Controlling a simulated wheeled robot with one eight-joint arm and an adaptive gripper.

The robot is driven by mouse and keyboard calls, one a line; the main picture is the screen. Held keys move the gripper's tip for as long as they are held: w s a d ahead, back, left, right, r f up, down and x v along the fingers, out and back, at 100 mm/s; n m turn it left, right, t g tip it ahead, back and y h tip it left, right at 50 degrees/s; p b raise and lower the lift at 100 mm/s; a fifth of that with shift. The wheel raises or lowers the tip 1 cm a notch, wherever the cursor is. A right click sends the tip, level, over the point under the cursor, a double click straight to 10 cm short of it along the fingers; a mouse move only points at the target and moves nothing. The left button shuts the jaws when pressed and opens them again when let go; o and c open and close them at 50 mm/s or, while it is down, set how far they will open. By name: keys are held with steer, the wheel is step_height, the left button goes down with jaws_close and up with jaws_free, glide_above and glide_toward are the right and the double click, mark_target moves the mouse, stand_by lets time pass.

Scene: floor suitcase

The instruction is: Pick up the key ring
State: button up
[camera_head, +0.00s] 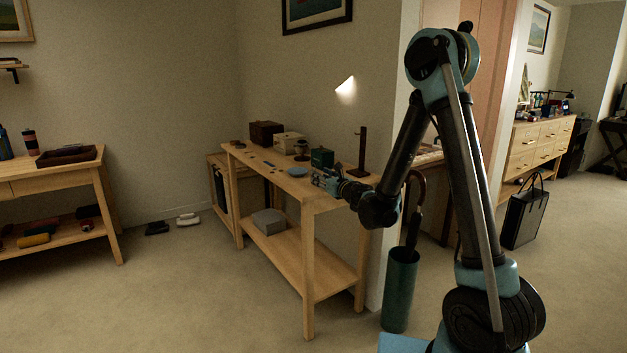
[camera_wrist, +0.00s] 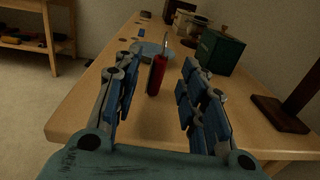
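My gripper (camera_wrist: 163,58) is open over the near part of the wooden table (camera_wrist: 85,110). In the head view my gripper (camera_head: 325,180) is low over the table's right end. A slim red thing (camera_wrist: 157,75) with a thin silvery end shows between the spread fingers, with gaps on both sides. I cannot tell whether it is the key ring or whether it touches the table. No ring or keys can be made out clearly. Several small dark items lie farther along the table, too small to name.
A blue dish (camera_wrist: 150,48) lies just beyond the red thing. A dark green box (camera_wrist: 218,52) stands to the right, and a dark wooden stand (camera_wrist: 280,115) is nearer on that side. A brown box (camera_head: 265,133) and a cream box (camera_head: 288,143) stand at the far end.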

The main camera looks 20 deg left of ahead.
steer(key=shift+x, duration=3.25)
steer(key=shift+d+f, duration=0.1)
jaws_close()
